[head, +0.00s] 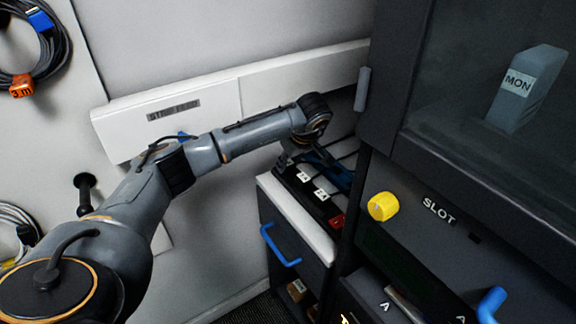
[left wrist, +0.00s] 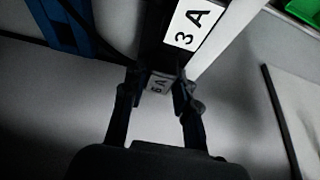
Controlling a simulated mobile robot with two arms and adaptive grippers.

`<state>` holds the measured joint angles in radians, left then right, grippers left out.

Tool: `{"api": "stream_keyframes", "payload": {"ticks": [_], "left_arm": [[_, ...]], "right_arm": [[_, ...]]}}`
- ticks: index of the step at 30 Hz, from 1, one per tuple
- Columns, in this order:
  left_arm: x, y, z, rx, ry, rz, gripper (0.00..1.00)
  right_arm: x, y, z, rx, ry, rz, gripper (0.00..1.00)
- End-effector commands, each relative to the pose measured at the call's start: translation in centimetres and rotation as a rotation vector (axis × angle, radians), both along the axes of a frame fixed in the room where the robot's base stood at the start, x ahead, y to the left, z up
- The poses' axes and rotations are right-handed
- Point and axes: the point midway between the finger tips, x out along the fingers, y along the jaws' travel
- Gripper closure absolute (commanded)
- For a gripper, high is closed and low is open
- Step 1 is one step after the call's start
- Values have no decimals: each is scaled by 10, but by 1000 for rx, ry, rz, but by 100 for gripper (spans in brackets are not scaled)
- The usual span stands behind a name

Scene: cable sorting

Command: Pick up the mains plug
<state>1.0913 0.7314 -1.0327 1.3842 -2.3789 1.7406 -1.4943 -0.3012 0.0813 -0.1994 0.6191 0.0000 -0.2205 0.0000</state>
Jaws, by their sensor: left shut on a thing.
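In the head view my left arm reaches over a dark strip with white-labelled plugs (head: 320,194) and a red part (head: 337,221). The left fingertips are largely hidden there behind the wrist. I cannot tell whether the held plug is still seated. My right gripper is not in view.
The strip lies on a white-topped cabinet (head: 292,212) with a blue handle (head: 281,246). To the right is a dark cabinet with a yellow knob (head: 382,206) and a SLOT label (head: 438,210). Coiled cables (head: 38,45) hang at the left.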

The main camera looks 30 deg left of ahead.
Motion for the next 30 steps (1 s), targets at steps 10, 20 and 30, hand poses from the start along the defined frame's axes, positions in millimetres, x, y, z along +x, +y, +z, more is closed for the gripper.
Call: {"api": "stream_keyframes", "payload": {"ticks": [10,20,30], "left_arm": [[1,0,25,0,-5,1,100],[-50,-13,95,3,-7,-2,100],[-115,-31,124,2,-2,0,100]], "right_arm": [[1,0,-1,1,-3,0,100],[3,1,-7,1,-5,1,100],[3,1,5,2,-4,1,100]]}}
